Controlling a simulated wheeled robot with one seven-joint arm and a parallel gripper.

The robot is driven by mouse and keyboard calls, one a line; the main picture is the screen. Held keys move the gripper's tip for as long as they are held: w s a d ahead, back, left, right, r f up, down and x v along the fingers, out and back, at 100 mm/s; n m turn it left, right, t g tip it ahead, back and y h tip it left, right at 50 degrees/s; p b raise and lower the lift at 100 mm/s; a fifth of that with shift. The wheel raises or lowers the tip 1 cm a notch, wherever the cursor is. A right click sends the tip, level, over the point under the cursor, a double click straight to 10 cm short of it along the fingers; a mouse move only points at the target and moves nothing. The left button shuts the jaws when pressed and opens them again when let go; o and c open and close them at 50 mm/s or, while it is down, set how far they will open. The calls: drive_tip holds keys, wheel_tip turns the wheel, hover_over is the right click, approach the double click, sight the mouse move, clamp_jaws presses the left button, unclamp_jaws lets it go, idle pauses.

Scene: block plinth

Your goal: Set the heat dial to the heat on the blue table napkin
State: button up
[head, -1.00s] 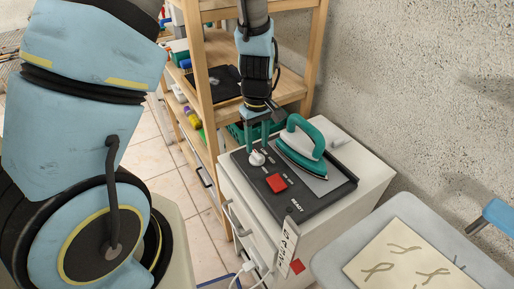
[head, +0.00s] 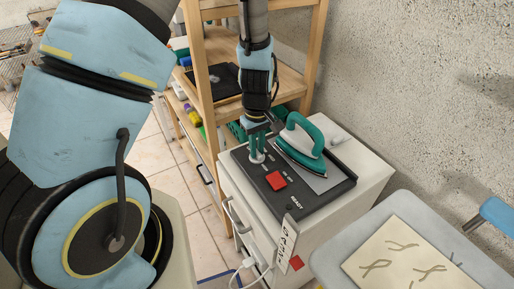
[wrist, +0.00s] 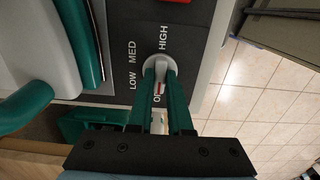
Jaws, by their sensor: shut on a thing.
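The heat dial (wrist: 159,66) is a small pale knob on a dark panel. It also shows at the panel's left part in the head view (head: 257,159). Labels LOW, MED and HIGH stand around it in the wrist view, with one starting with O partly hidden by my fingers. My gripper (wrist: 160,73) is shut on the dial, one green finger on each side; in the head view it reaches down from above (head: 257,153). A red mark shows between the fingers, toward the O label. I cannot tell the exact setting. I cannot make out a blue napkin for certain.
A green and white iron (head: 303,143) stands on the panel close to the right of my gripper. A red button (head: 276,180) and the word READY lie in front. A tag (head: 287,240) hangs on the cabinet. A cream patterned cloth (head: 405,258) lies on the table at right.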

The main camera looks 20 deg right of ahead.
clamp_jaws()
drive_tip(key=shift+m, duration=0.3)
drive_tip(key=m+b, duration=0.1)
drive_tip(key=m, duration=0.4)
drive_tip(key=shift+b, duration=0.4)
drive_tip(key=m+b, duration=0.1)
drive_tip(key=m, duration=0.5)
drive_tip(key=shift+m, duration=0.4)
drive_tip(key=m, duration=0.5)
drive_tip(key=m+p, duration=0.1)
drive_tip(key=m, duration=0.5)
drive_tip(key=shift+m, duration=0.3)
